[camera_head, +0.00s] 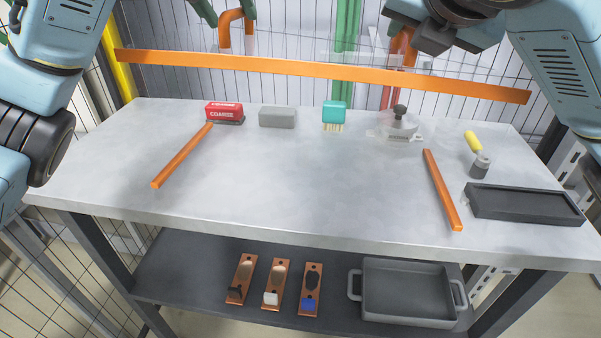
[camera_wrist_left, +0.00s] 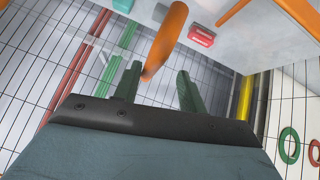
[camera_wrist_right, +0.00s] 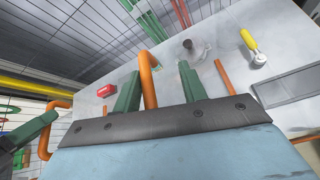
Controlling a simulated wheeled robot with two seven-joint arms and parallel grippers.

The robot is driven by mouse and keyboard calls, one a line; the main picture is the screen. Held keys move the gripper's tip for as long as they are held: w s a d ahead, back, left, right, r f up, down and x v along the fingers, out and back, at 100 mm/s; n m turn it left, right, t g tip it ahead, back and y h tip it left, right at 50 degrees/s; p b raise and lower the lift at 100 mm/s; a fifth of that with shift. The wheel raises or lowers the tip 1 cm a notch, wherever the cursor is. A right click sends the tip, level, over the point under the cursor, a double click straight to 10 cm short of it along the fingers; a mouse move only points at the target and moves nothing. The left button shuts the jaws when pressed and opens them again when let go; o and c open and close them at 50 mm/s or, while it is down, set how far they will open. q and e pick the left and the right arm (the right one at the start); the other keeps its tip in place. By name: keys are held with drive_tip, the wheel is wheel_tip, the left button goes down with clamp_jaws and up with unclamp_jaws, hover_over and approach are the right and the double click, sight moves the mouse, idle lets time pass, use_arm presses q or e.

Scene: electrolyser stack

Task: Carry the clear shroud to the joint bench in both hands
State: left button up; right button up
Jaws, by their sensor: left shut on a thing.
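The clear shroud has an orange bar (camera_head: 320,72) that runs across the back of the head view; its clear panels are hard to make out. Its left orange handle (camera_head: 235,25) is between the green fingers of my left gripper (camera_head: 225,14), which is shut on it. That handle also shows in the left wrist view (camera_wrist_left: 165,40). The right orange handle (camera_wrist_right: 149,80) stands between the fingers of my right gripper (camera_wrist_right: 160,85); contact is unclear. The joint bench (camera_head: 300,180) is the grey table in front, with two orange strips (camera_head: 182,155) (camera_head: 442,190) on its top.
Along the bench's back are a red block (camera_head: 224,110), a grey block (camera_head: 277,117), a teal brush (camera_head: 334,112) and a clear fixture with a dark knob (camera_head: 399,122). A yellow-handled tool (camera_head: 473,142) and dark tray (camera_head: 525,204) lie right. The middle is clear.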

use_arm(q)
drive_tip(key=shift+s, duration=0.1)
idle(0.3)
use_arm(e)
drive_tip(key=shift+s+a, duration=0.1)
drive_tip(key=shift+s+r, duration=0.3)
use_arm(q)
drive_tip(key=v, duration=1.2)
use_arm(e)
drive_tip(key=v, duration=1.1)
drive_tip(key=shift+s, duration=0.15)
